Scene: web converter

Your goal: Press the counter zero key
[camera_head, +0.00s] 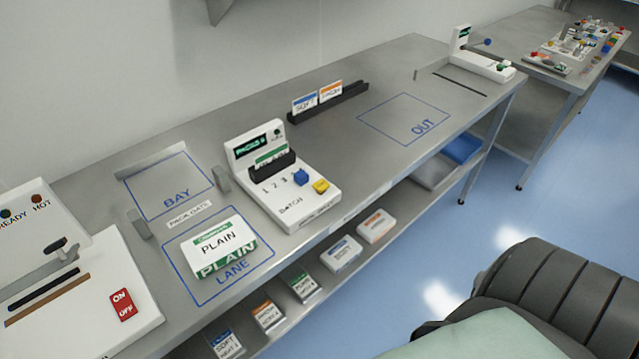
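A white counter unit (268,197) stands upright on the steel bench near the middle of the view. Its dark display (258,146) shows green text that seems to read "PACKS" and a digit. A small dark button or lamp (277,133) sits right of the display. The sloped front carries a blue knob (300,177) beside printed numbers and a yellow key (320,186) near its right edge, by the word "BATCH". No label reading zero is legible, so I cannot tell which is the zero key. Neither of my grippers is in view.
A green-and-white PLAIN pack (215,240) lies in the LANE outline, left of the unit. A white machine (90,300) with a red ON/OFF switch (122,304) is at far left. A black card rack (335,103) stands behind. The OUT area (400,110) is clear.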

